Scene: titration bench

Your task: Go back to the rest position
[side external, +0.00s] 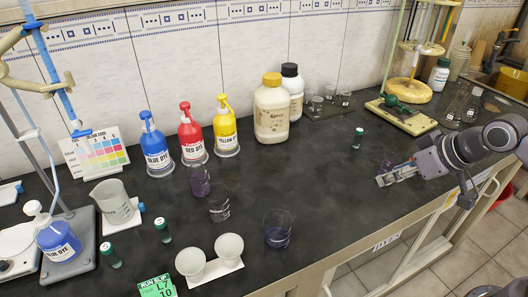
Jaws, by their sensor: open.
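My gripper (382,179) is at the right of the bench, low over the dark benchtop (330,185) near its front edge. Its jaws are open and point left. A small purple patch shows beside the jaws, too small to tell what it is. My arm reaches in from the right edge. A beaker (277,236) with dark purple liquid stands to the left of my gripper, apart from it.
Blue (156,150), red (192,135) and yellow (226,130) dye bottles stand along the wall.

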